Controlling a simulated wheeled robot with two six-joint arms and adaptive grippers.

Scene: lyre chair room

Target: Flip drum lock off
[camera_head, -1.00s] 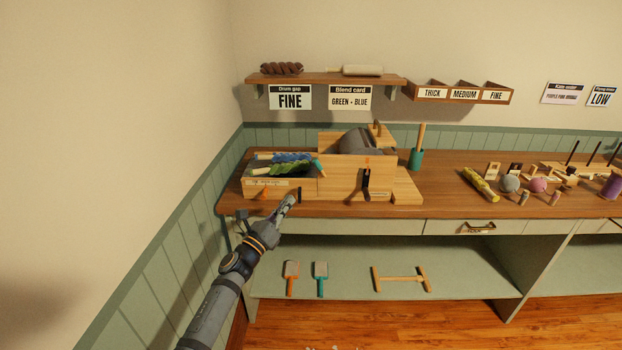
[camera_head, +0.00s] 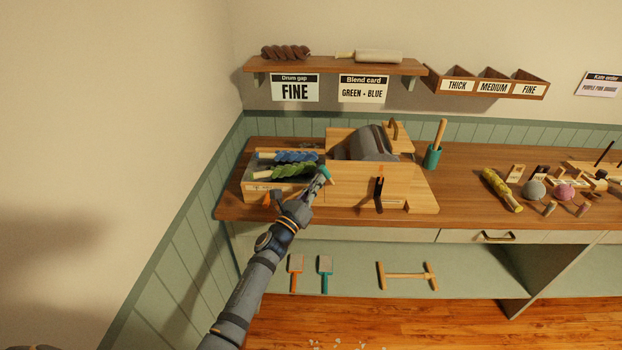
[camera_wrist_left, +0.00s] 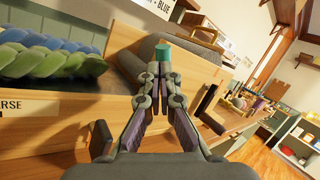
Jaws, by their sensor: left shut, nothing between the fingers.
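The wooden drum carder (camera_head: 345,188) stands on the bench with its grey drum (camera_head: 372,143) on top. A small teal-tipped part (camera_head: 325,173) sits at its front left; its teal tip also shows in the left wrist view (camera_wrist_left: 163,51), just beyond my fingertips. A dark lever (camera_head: 380,190) with an orange top is on the front panel. I cannot tell which part is the drum lock. My left gripper (camera_head: 320,181) is shut and empty, close to the teal tip; its fingertips show in the wrist view (camera_wrist_left: 160,72). Whether they touch is unclear. My right gripper is not in view.
A tray (camera_head: 262,195) with blue and green fibre rolls adjoins the carder on the left. Yarn balls and small tools lie farther right. The wall is close on the left.

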